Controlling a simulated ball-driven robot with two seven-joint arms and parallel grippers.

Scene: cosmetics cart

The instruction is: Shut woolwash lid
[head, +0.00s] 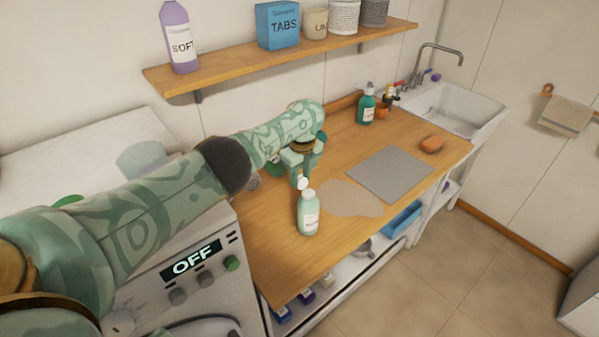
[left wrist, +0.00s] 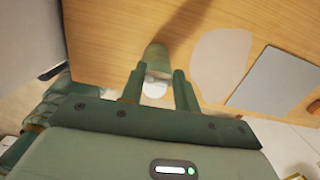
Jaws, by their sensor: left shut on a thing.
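The woolwash bottle (head: 308,214) is pale green with a white label and stands upright on the wooden counter. Its white lid (head: 303,183) shows at the bottle's top, offset to the left; I cannot tell how far it is tilted. My left gripper (head: 300,178) reaches down at the bottle's top and is shut on the lid. In the left wrist view, the left gripper (left wrist: 158,88) has the white lid (left wrist: 155,89) between its fingers, with the bottle (left wrist: 157,58) just beyond. The fingers partly hide the lid. My right gripper is in neither view.
A beige patch (head: 350,199) and a grey mat (head: 390,174) lie right of the bottle. A green pump bottle (head: 366,104) stands at the back, and an orange sponge (head: 432,144) lies near the sink (head: 455,107). The washing machine (head: 200,268) is at left; a shelf (head: 290,58) runs above.

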